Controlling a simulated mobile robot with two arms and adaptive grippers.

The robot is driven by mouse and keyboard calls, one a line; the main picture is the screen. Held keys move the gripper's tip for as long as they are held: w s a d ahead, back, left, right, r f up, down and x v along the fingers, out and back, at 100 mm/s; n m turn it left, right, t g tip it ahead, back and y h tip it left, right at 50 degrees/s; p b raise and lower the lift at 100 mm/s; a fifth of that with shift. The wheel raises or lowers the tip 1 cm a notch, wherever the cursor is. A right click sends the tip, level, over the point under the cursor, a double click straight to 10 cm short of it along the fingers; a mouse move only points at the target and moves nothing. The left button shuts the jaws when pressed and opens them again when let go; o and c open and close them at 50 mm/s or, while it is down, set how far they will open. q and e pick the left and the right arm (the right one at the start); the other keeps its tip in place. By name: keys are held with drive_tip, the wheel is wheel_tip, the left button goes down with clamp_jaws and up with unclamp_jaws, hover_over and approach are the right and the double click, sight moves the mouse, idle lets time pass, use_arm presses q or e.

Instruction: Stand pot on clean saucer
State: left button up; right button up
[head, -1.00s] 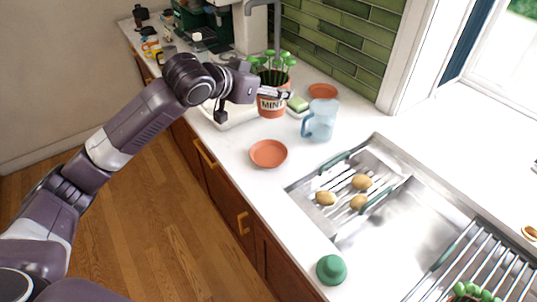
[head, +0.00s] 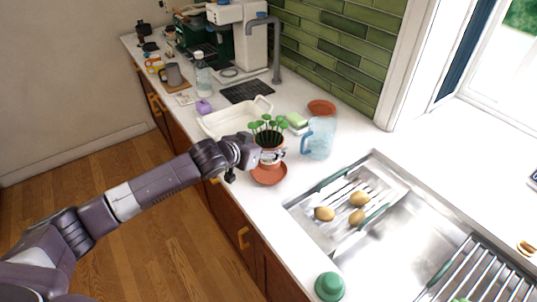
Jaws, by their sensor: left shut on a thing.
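The pot is over the back part of a terracotta saucer (head: 268,177) on the counter. I cannot tell whether its base touches the saucer. A second terracotta saucer (head: 321,107) lies farther back near the tiled wall. My right gripper is not in view.
A blue pitcher (head: 320,139) stands right of the pot. A green-topped sponge (head: 296,121) and a white basin (head: 224,122) are behind. The sink with several potatoes (head: 357,199) is to the right. A green lid-like item (head: 329,286) sits at the front.

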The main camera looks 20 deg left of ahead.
use_arm(q)
wheel_tip(320, 180, down, 3)
drive_tip(key=shift+f+p, duration=0.2)
drive_tip(key=shift+p, duration=0.1)
drive_tip(key=shift+f, duration=0.45)
drive_tip(key=o, duration=1.5)
drive_tip(key=shift+f, duration=0.2)
